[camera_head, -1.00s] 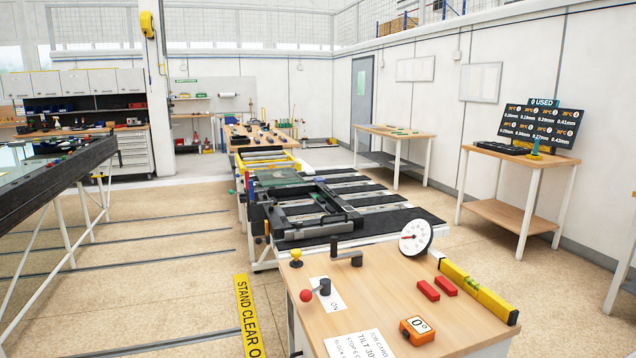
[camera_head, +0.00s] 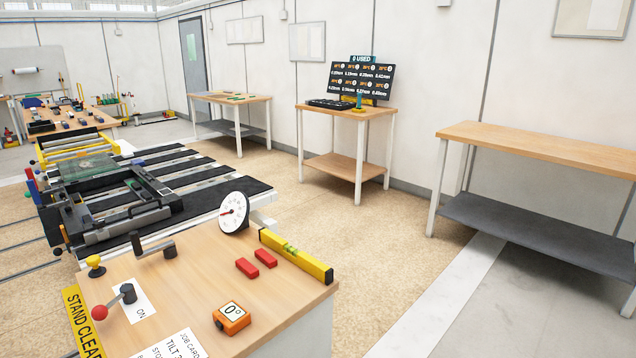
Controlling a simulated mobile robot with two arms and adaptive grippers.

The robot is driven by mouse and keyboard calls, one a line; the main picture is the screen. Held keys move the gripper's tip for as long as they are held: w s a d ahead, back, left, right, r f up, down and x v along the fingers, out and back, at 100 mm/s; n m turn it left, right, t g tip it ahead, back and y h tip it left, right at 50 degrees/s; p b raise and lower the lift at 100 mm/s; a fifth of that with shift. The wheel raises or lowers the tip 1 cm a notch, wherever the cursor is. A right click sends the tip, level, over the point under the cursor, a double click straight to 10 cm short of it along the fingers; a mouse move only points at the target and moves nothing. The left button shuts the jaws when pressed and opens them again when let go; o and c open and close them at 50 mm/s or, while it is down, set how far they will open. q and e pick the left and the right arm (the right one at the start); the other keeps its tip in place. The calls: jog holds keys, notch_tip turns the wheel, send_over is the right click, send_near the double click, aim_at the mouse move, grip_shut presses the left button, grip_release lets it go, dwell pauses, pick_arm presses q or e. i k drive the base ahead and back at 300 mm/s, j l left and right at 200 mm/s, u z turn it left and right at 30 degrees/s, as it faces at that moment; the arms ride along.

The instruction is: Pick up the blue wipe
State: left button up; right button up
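I cannot make out a blue wipe for certain in the head view. Small blue items lie among the tools on the far left bench (camera_head: 75,122), too small to identify. Neither of my grippers is in view.
A wooden workbench with a dial gauge (camera_head: 234,212), a yellow level (camera_head: 296,256), red blocks (camera_head: 247,268) and an orange angle box (camera_head: 231,318) stands in front. Behind it is a black frame rig (camera_head: 110,205). An empty table (camera_head: 545,150) stands right. The floor between (camera_head: 400,235) is clear.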

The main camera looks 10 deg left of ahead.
aim_at(138, 161)
jog(key=i+l+z, duration=0.55)
jog(key=i+z, duration=0.25)
jog(key=i, duration=0.25)
jog(key=i+z, duration=0.4)
jog(key=i+j+u, duration=0.1)
jog(key=i+u, duration=0.35)
jog(key=i, duration=0.15)
jog(key=i+l+u, duration=0.15)
jog(key=i+u, duration=0.3)
jog(key=i+l+u, duration=0.45)
jog(key=i, duration=0.2)
jog(key=i+j+u, duration=0.2)
jog(key=i+u, duration=0.15)
jog(key=i, duration=0.55)
jog(key=i+l+u, duration=0.1)
jog(key=i+u, duration=0.25)
jog(key=i, duration=0.55)
jog(key=i+j+u, duration=0.1)
jog(key=i+u, duration=0.2)
jog(key=i, duration=0.65)
jog(key=i+l+u, duration=0.15)
jog(key=i+u, duration=0.15)
jog(key=i, duration=0.65)
jog(key=i+l+u, duration=0.3)
jog(key=i+u, duration=0.15)
jog(key=i, duration=0.15)
jog(key=i+l+u, duration=0.95)
jog(key=l, duration=0.2)
